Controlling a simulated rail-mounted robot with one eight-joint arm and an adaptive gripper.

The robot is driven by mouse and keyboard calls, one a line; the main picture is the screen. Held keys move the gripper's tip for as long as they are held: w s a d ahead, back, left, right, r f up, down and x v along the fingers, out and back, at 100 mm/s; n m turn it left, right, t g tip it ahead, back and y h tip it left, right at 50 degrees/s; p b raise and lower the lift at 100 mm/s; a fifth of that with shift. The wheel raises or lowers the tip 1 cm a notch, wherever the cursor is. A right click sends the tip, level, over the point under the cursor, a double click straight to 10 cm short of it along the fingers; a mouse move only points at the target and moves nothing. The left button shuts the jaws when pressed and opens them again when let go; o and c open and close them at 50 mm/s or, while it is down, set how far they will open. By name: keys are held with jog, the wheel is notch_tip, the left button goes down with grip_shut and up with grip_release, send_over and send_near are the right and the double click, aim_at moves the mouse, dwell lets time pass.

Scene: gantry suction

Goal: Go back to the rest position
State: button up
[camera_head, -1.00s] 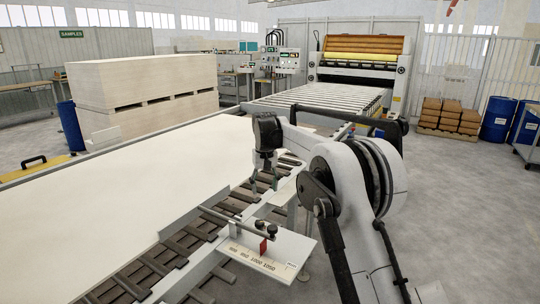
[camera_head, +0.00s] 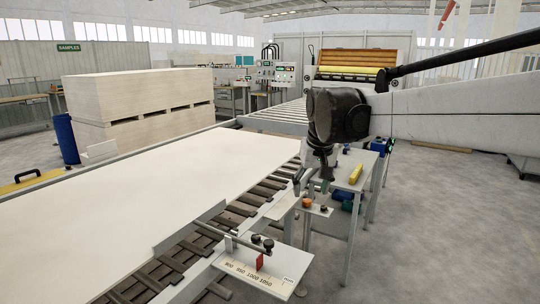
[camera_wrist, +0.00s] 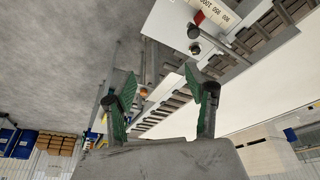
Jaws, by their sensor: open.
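My gripper (camera_head: 313,182) points down in the head view, to the right of the roller conveyor and in front of a small grey side table. In the wrist view its two green-lined fingers (camera_wrist: 160,80) stand wide apart with nothing between them. My arm reaches in from the right edge of the head view. No held object shows in either view.
A large white sheet (camera_head: 130,190) lies on the conveyor (camera_head: 150,275). A measuring stop plate with a red block (camera_head: 260,262) juts out at its near side. The side table (camera_head: 352,172) bears a yellow item (camera_head: 356,174).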

jog(key=s+d+f+m+t, duration=0.1)
jog(key=s+d, duration=0.2)
jog(key=s, duration=0.5)
jog(key=s+d+f+t, duration=0.1)
jog(key=s+d, duration=0.2)
jog(key=s, duration=0.6)
jog(key=s+d+f, duration=0.1)
jog(key=s+f, duration=0.3)
jog(key=s, duration=0.2)
jog(key=s+d+f+t, duration=0.1)
jog(key=s+d+f, duration=0.1)
jog(key=s+f, duration=0.2)
jog(key=s, duration=0.3)
jog(key=shift+m+h, duration=0.3)
jog(key=shift+m, duration=0.1)
jog(key=shift+d+t, duration=0.1)
jog(key=shift+t, duration=0.2)
